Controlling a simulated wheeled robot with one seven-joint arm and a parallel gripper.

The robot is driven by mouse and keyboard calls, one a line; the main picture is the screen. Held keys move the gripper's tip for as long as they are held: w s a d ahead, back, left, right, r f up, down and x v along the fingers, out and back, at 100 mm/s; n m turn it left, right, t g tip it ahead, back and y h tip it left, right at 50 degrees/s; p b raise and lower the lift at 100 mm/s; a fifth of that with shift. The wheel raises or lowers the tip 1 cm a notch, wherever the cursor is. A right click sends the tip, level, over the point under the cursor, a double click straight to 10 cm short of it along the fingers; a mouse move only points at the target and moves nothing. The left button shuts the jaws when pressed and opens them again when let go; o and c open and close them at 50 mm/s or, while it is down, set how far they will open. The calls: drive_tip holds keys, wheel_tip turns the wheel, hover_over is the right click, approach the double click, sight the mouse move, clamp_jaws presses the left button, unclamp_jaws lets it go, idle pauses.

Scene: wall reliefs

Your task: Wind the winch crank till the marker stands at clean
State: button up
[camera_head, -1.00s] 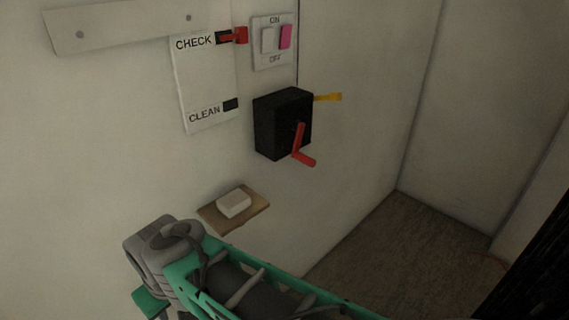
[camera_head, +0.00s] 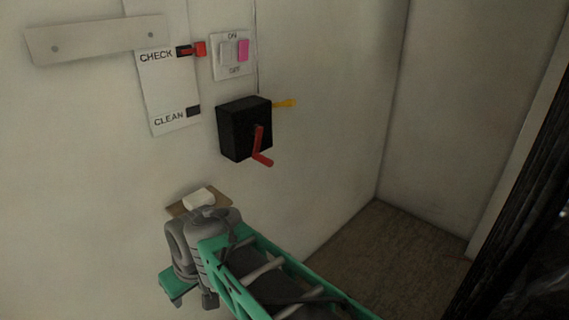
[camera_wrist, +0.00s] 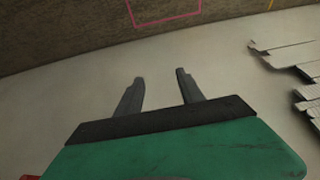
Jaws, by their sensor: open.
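The winch is a black box (camera_head: 238,137) on the wall, with a red crank (camera_head: 259,143) on its front whose handle end points down. A white scale plate (camera_head: 168,88) left of it reads CHECK above and CLEAN below, each with a dark mark. The red marker (camera_head: 199,49) stands level with CHECK. In the wrist view my gripper (camera_wrist: 160,76) is open and empty, its two dark fingers apart over a pale surface. In the head view my arm is at the bottom, below the winch; the fingers are not clear there. The crank does not show in the wrist view.
A small wooden shelf (camera_head: 177,209) bearing a white block (camera_head: 199,197) is close to my arm. Floor at right looks clear.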

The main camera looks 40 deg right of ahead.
sight(271, 164)
drive_tip(key=w+d+t+y+b, duration=0.25)
drive_tip(key=w+d+t, duration=0.35)
drive_tip(key=w+d, duration=1.2)
drive_tip(key=s+d+r+t, duration=0.1)
drive_tip(key=d+r+t, duration=0.1)
drive_tip(key=d, duration=0.5)
drive_tip(key=s+d+r+n+t+h+b, duration=0.1)
drive_tip(key=s+d+r+t, duration=0.1)
drive_tip(key=d, duration=0.6)
drive_tip(key=s+d+r+n+t+h, duration=0.1)
drive_tip(key=s+d+r+t, duration=0.1)
drive_tip(key=d, duration=0.5)
drive_tip(key=shift+d+r+t+h, duration=0.2)
drive_tip(key=shift+t+h, duration=0.05)
drive_tip(key=shift+t, duration=0.65)
drive_tip(key=w+p, duration=0.1)
drive_tip(key=w, duration=0.6)
drive_tip(key=shift+w+a, duration=0.15)
drive_tip(key=shift+w, duration=0.15)
drive_tip(key=shift+c, duration=0.2)
